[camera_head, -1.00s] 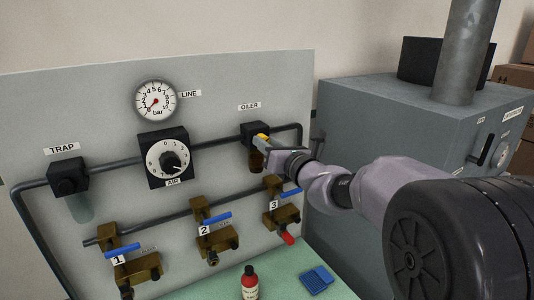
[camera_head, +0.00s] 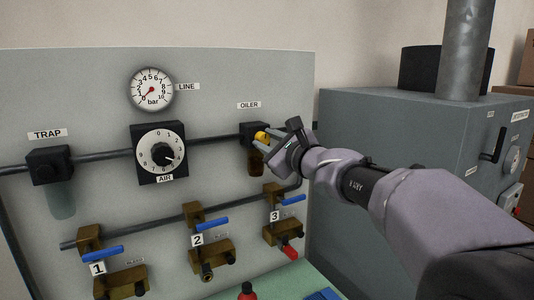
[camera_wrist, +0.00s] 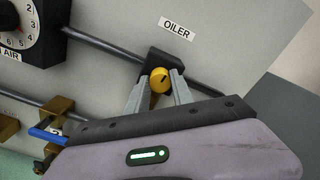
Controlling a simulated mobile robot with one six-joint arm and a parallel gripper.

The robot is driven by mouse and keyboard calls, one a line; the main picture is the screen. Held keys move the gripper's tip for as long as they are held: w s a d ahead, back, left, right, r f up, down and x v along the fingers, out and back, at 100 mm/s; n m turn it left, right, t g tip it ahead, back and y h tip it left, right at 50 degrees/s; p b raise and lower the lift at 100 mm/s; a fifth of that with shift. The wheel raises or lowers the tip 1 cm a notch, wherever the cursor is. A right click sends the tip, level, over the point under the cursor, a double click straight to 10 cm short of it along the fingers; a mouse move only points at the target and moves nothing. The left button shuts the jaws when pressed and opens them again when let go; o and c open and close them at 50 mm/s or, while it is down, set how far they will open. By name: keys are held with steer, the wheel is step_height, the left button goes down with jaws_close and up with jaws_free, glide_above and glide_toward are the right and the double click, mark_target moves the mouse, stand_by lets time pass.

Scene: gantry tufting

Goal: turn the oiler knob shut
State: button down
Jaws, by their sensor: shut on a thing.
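The oiler (camera_head: 252,134) is a black block on the pipe under the OILER label, with an amber bowl (camera_head: 256,163) below it. Its yellow knob (camera_head: 262,136) shows on the front; in the wrist view the knob (camera_wrist: 160,80) has a dark mark on its face, toward the upper right. My gripper (camera_head: 266,142) is at the knob from the right. In the wrist view its two grey fingers (camera_wrist: 158,92) stand on either side of the knob and are shut on it. The fingers hide part of the bowl.
The AIR dial (camera_head: 160,154) and line gauge (camera_head: 151,89) are to the left. Brass valves with blue levers (camera_head: 211,224) sit below. A grey cabinet (camera_head: 400,150) stands right of the panel. A red bottle (camera_head: 247,291) is at the bottom edge.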

steer(key=shift+f+n+b, duration=0.1)
steer(key=shift+n+b, duration=0.5)
steer(key=shift+n, duration=0.3)
steer(key=c, duration=1.1)
jaws_free()
steer(key=v, duration=1.7)
steer(key=shift+s+d, duration=0.2)
